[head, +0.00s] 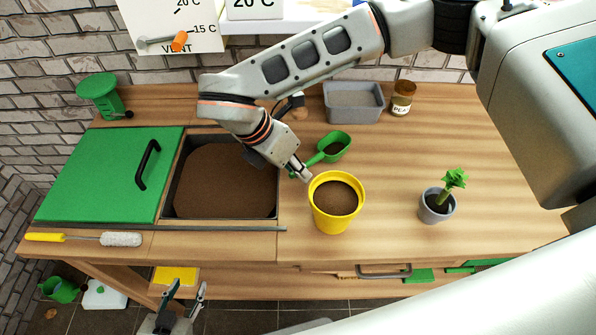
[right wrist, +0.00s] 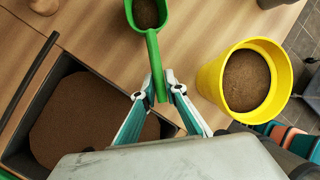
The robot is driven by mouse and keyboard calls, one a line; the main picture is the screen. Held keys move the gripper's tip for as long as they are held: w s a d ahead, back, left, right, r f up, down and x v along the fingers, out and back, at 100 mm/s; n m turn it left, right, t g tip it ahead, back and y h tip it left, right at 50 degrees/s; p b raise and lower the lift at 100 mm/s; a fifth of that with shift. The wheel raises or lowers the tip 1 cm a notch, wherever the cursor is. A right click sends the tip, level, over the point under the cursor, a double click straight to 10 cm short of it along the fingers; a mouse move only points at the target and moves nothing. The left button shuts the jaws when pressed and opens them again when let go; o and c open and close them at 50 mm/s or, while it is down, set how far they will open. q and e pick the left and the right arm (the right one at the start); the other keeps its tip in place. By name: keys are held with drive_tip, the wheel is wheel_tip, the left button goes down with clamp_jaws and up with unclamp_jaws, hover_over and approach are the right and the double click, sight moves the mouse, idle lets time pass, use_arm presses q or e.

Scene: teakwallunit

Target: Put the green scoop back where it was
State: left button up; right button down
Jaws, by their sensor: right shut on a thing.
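The green scoop (head: 337,145) has some brown soil in its bowl and is at the middle of the bench, behind the yellow pot. My right gripper (head: 299,172) is shut on its handle, which points toward the soil bin. In the right wrist view the scoop's handle (right wrist: 154,62) runs between the fingertips of the right gripper (right wrist: 159,95). I cannot tell whether the scoop touches the bench top. My left gripper (head: 184,291) hangs low in front of the bench, with its fingers apart and nothing between them.
A yellow pot (head: 321,217) of soil stands just right of the right gripper. The open soil bin (head: 279,205) is to the left, beside a green lid (head: 100,175). A grey tub (head: 330,114), a brown jar (head: 402,99) and a potted seedling (head: 436,210) stand further right.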

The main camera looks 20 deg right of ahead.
drive_tip(key=shift+f, duration=0.65)
drive_tip(key=c, duration=2.1)
unclamp_jaws()
drive_tip(key=shift+f, duration=0.1)
drive_tip(key=shift+r, duration=0.25)
drive_tip(key=b+v, duration=0.1)
drive_tip(key=v, duration=1.1)
drive_tip(key=shift+f+b, duration=0.1)
drive_tip(key=shift+b, duration=0.3)
